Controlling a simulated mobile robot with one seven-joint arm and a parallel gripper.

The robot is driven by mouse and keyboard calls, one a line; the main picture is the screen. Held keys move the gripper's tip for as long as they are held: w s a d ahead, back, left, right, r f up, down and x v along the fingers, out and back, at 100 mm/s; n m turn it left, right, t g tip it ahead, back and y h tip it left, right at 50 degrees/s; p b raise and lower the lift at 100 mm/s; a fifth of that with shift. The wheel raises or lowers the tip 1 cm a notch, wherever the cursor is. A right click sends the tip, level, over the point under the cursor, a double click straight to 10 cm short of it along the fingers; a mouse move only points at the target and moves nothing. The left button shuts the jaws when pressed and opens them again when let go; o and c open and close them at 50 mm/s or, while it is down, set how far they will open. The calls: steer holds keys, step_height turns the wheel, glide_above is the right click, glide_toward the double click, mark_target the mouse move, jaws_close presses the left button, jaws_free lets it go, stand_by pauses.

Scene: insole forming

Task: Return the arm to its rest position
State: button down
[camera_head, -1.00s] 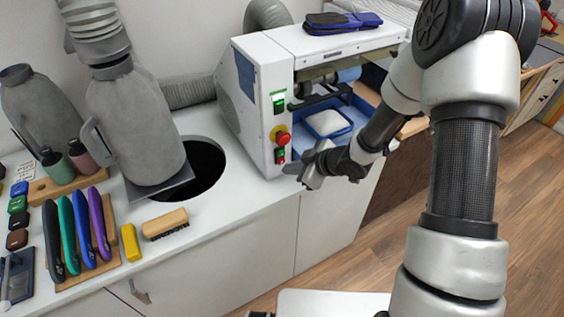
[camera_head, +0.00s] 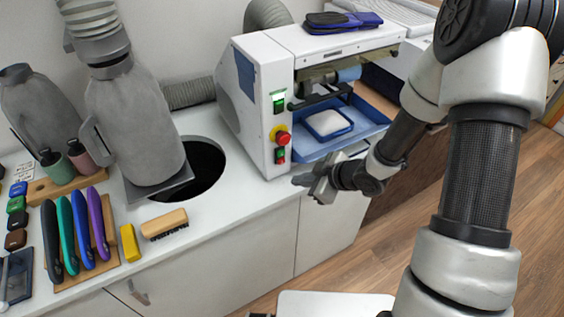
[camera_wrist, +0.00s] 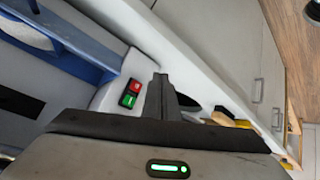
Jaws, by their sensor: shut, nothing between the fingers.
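My gripper (camera_head: 304,180) is shut and empty. In the head view it hangs just off the counter's front edge, below and in front of the white forming machine (camera_head: 245,110). In the wrist view its closed fingers (camera_wrist: 158,92) point toward the machine's red and green buttons (camera_wrist: 130,93), apart from them. My arm reaches in from the right side of the head view and bends down to the gripper. Nothing is held.
The machine's blue tray (camera_head: 365,133) holds a white pad (camera_head: 327,122). The counter (camera_head: 225,215) carries a brush (camera_head: 164,224), a yellow block (camera_head: 130,243) and several coloured insoles (camera_head: 82,230). A dark round hole (camera_head: 207,170) lies left of the machine. Open floor (camera_head: 440,215) is at right.

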stand_by(0.4)
steer(key=w+d+r+m+t+h, duration=0.2)
steer(key=d+r+m+h, duration=0.4)
steer(key=d+r, duration=0.85)
steer(key=s+d+r+m+h, duration=0.2)
steer(key=s+r+m+h, duration=0.15)
steer(key=s+r, duration=0.7)
steer(key=s+a+r+m+g+y, duration=0.1)
steer(key=s+r+m, duration=0.1)
steer(key=s, duration=0.4)
steer(key=s+a+r+m+g+y, duration=0.1)
steer(key=s+a+r+m, duration=0.1)
steer(key=s, duration=0.5)
steer(key=shift+a+m, duration=0.3)
steer(key=shift+m, duration=0.05)
steer(key=shift+r, duration=0.1)
stand_by(2.0)
